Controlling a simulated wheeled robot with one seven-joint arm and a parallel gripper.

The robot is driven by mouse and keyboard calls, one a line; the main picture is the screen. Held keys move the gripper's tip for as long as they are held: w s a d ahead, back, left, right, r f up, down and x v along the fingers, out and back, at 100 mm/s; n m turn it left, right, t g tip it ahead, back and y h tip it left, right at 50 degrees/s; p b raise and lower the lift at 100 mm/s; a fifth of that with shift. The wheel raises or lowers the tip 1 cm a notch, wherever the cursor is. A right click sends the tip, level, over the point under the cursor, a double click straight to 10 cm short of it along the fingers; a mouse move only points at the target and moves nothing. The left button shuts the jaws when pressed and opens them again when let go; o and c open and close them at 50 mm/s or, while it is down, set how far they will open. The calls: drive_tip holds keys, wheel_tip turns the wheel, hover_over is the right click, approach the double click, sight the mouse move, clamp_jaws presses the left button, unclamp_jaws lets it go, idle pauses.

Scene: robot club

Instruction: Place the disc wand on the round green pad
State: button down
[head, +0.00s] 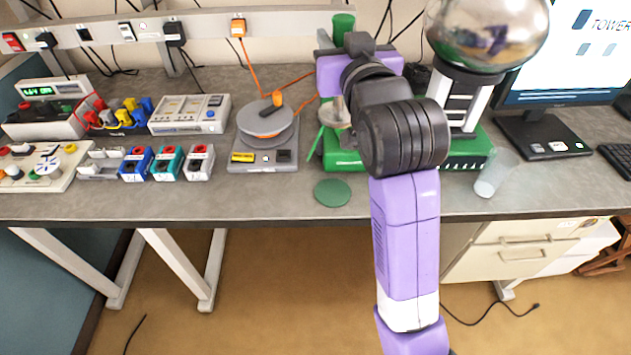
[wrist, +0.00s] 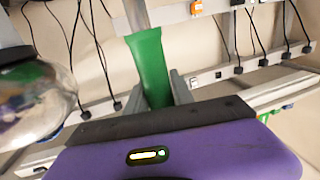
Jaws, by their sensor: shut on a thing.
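My gripper (head: 340,44) is shut on the green handle (head: 343,24) of the disc wand, above the back of the bench. A pale disc-like part (head: 334,112) shows below my gripper in the head view, apparently the wand's disc, partly hidden by my arm. The round green pad (head: 332,192) lies bare near the bench's front edge, nearer than the gripper and left of my arm.
A green box (head: 343,158) stands behind the pad, partly behind my arm. A grey turntable device (head: 265,140) is left of it. A generator with a large metal sphere (head: 488,30) stands right, with a clear glass (head: 490,180) before it. Bench (head: 270,196) around the pad is clear.

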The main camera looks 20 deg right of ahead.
wheel_tip(320, 180, down, 22)
drive_tip(key=shift+r, duration=0.25)
idle(0.4)
drive_tip(key=shift+d+f+b, duration=0.1)
drive_tip(key=shift+b, duration=0.25)
drive_tip(key=c, duration=1.5)
unclamp_jaws()
drive_tip(key=shift+f, duration=0.1)
drive_tip(key=o, duration=0.4)
drive_tip(key=s+a+b, duration=0.1)
drive_tip(key=s+b, duration=0.1)
drive_tip(key=s, duration=1)
drive_tip(key=shift+a+r+b, duration=0.2)
drive_tip(key=shift+a+b, duration=0.1)
drive_tip(key=shift+b, duration=0.1)
